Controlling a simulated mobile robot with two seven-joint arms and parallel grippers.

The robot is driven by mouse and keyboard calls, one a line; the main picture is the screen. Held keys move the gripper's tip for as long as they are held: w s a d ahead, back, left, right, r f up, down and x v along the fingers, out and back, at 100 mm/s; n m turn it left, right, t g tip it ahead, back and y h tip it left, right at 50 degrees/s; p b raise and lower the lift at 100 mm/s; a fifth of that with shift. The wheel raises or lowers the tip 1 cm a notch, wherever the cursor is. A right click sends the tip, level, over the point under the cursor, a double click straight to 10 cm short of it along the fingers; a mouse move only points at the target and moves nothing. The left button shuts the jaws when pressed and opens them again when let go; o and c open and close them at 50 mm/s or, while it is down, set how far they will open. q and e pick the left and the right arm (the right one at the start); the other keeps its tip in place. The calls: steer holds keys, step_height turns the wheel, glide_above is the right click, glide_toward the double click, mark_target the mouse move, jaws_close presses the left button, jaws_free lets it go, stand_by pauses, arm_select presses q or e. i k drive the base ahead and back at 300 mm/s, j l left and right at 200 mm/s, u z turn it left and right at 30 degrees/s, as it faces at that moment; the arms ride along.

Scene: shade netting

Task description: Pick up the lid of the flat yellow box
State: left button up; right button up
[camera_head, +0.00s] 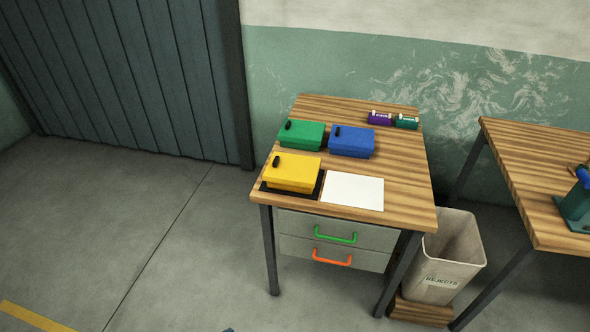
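The flat yellow box (291,179) stands on a dark mat (317,190) at the front left of the wooden table. Its yellow lid (293,167) is on top and looks closed, with a small black handle (276,160) near its left side. Neither of my grippers can be made out in the head view. A small dark shape at the bottom edge is too little to identify.
A green box (302,136) and a blue box (352,142) stand behind the yellow one. A white sheet (353,191) lies to its right. Purple (380,119) and teal (407,122) items sit at the back. A rejects bin (452,263) stands right of the table (408,205).

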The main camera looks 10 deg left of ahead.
mark_target(285, 168)
steer(key=i+j, duration=0.1)
steer(key=j, duration=0.25)
steer(key=i+j, duration=0.1)
steer(key=j, duration=0.25)
steer(key=i+j, duration=0.15)
steer(key=j, duration=0.25)
steer(key=i+j, duration=0.1)
steer(key=j, duration=0.25)
steer(key=i+j+z, duration=0.1)
steer(key=j, duration=0.25)
